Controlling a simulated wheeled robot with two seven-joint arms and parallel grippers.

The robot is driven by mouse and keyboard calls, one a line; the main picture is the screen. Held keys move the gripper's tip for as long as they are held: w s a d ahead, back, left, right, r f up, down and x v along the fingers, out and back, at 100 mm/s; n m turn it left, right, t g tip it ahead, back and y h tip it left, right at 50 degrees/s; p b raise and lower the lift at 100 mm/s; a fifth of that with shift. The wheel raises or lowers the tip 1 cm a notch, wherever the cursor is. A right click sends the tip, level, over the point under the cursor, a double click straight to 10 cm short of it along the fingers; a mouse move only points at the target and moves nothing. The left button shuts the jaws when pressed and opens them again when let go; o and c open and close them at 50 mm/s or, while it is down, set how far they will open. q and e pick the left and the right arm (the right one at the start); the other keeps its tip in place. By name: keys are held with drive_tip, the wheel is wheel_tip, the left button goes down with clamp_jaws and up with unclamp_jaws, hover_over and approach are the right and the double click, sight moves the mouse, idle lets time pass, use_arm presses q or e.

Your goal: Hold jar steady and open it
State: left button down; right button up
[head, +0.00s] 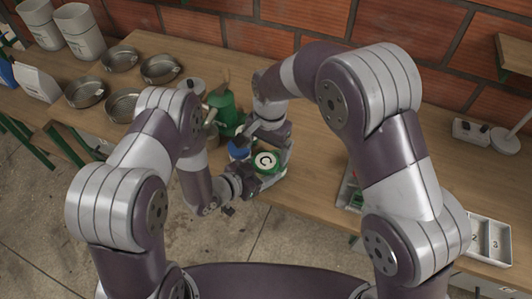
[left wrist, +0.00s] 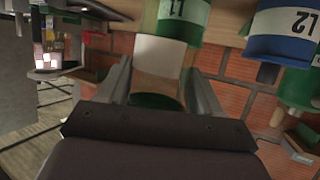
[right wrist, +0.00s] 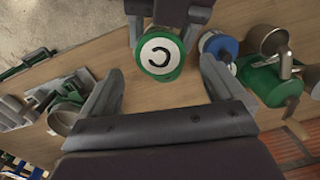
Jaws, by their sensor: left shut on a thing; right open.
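The jar has a green lid (head: 265,161) with a white label and a dark curved mark. It stands near the table's front edge. In the left wrist view its pale body (left wrist: 160,62) is between the fingers of my left gripper (left wrist: 160,75), which is shut on it. My right gripper (right wrist: 162,70) is open, with a finger on either side of the lid (right wrist: 160,53) as seen in the right wrist view. The lid appears just past its fingertips, and I see no contact. The left gripper's fingers show beside the lid there.
A blue-lidded jar (right wrist: 219,45) and a green pulper (right wrist: 272,85) stand close beside the jar. Several metal pans (head: 160,68) sit at the left of the table (head: 310,190). A tray with numbered compartments (head: 488,240) is at the right.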

sight(266, 161)
wheel_tip(266, 161, up, 3)
drive_tip(key=shift+w+n, duration=0.15)
drive_tip(key=shift+n, duration=0.45)
drive_tip(key=shift+r, duration=0.3)
wheel_tip(266, 161, down, 8)
drive_tip(key=shift+a+r, duration=0.1)
drive_tip(key=c, duration=1.1)
drive_tip(key=n, duration=0.2)
drive_tip(key=shift+n, duration=0.4)
drive_tip(key=shift+r, duration=0.25)
drive_tip(key=shift+r, duration=0.85)
